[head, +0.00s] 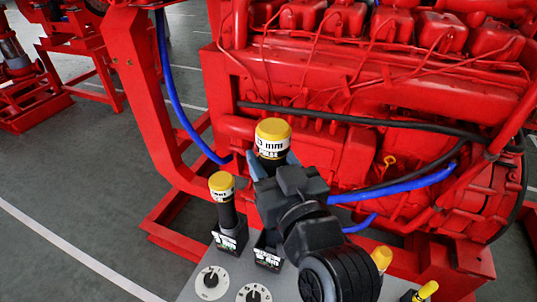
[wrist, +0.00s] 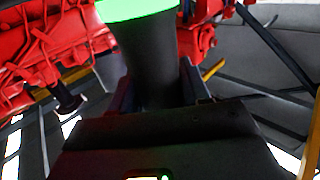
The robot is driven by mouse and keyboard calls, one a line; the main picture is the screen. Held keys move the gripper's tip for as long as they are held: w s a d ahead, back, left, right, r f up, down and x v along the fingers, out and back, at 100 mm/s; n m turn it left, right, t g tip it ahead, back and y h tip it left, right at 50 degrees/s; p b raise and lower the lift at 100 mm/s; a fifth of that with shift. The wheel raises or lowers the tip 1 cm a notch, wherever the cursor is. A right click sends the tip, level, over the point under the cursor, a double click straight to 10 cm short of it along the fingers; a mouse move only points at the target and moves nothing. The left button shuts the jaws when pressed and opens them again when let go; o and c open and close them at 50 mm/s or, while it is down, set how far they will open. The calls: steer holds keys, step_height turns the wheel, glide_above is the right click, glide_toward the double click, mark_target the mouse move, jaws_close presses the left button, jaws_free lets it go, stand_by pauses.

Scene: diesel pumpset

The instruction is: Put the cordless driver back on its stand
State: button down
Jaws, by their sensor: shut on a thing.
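My gripper (head: 273,170) is shut on the dark handle of a yellow-capped cordless driver (head: 273,138), which stands roughly upright in the head view. In the wrist view the driver's dark handle (wrist: 150,65) rises between my fingers under a bright green and white band. A dark block with a green and white label (head: 268,252) shows below my gripper; my wrist partly hides it. I cannot tell whether this is the driver's base or a stand, nor whether it touches the grey top.
A second yellow-capped driver (head: 221,187) stands close to the left on a similar labelled block. The grey top (head: 195,288) carries two round dials (head: 211,282). More yellow-capped things (head: 382,258) are at right. The red engine (head: 390,90) and its frame stand close behind.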

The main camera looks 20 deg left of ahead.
steer(key=shift+r, duration=0.1)
step_height(320, 180, down, 13)
steer(key=b, duration=1.2)
steer(key=shift+d, duration=0.1)
steer(key=shift+f+b, duration=0.9)
steer(key=shift+f, duration=0.05)
stand_by(1.4)
steer(key=c, duration=0.8)
jaws_free()
steer(key=shift+s, duration=0.1)
steer(key=o, duration=0.3)
steer(key=shift+o, duration=0.2)
steer(key=shift+f, duration=0.2)
steer(key=shift+d, duration=0.1)
steer(key=b+v, duration=0.1)
steer(key=v, duration=0.6)
steer(key=shift+s+d, duration=0.2)
steer(key=shift+s, duration=0.05)
